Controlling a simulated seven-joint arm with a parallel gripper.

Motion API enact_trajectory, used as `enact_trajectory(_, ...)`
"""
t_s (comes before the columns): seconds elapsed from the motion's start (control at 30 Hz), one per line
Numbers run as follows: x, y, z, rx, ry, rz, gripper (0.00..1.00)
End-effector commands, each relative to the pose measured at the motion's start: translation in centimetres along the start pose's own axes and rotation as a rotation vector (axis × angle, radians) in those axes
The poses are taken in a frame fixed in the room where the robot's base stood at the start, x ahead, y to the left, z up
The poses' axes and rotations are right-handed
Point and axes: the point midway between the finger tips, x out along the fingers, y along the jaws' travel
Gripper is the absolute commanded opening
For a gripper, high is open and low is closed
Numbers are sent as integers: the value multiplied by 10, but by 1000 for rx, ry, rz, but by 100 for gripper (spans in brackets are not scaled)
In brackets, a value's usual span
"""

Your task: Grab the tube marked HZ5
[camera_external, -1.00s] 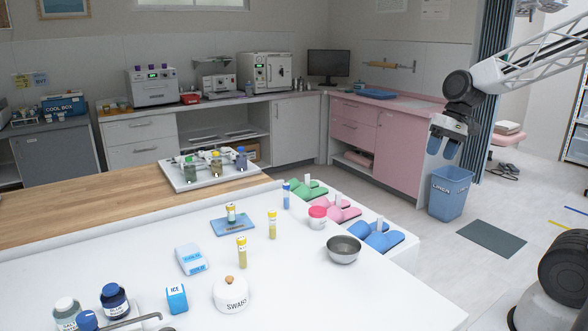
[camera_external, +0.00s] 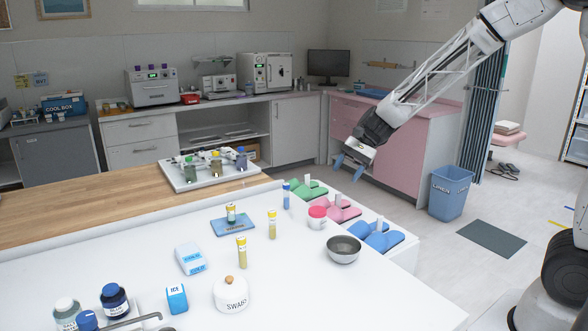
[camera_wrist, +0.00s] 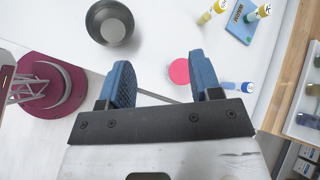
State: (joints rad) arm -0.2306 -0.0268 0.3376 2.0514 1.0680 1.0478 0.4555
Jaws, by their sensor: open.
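Several capped tubes stand on the white table (camera_external: 330,295); I cannot read their labels. A yellow tube (camera_external: 241,253) stands near the swab jar, and another yellow tube (camera_external: 272,225) stands farther back. A third yellow-capped tube (camera_external: 231,212) stands on a blue pad (camera_external: 233,229). A blue-capped tube (camera_external: 286,196) stands near the far edge. My gripper (camera_external: 348,168) is open and empty, above and right of the tubes. In the wrist view, its blue fingers (camera_wrist: 163,75) are apart, with the blue-capped tube (camera_wrist: 238,86) to their right.
A pink-lidded jar (camera_external: 317,217) and a metal bowl (camera_external: 343,250) stand on the table's right side. The swab jar (camera_external: 231,297), ice box (camera_external: 177,299) and bottles (camera_external: 114,302) are in front.

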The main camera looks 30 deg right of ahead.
Motion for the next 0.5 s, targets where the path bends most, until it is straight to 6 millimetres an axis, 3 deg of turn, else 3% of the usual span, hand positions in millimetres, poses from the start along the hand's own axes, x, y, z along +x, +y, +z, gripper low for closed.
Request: enact_trajectory(0.5,123,-79,-54,387,-216,-114,58)
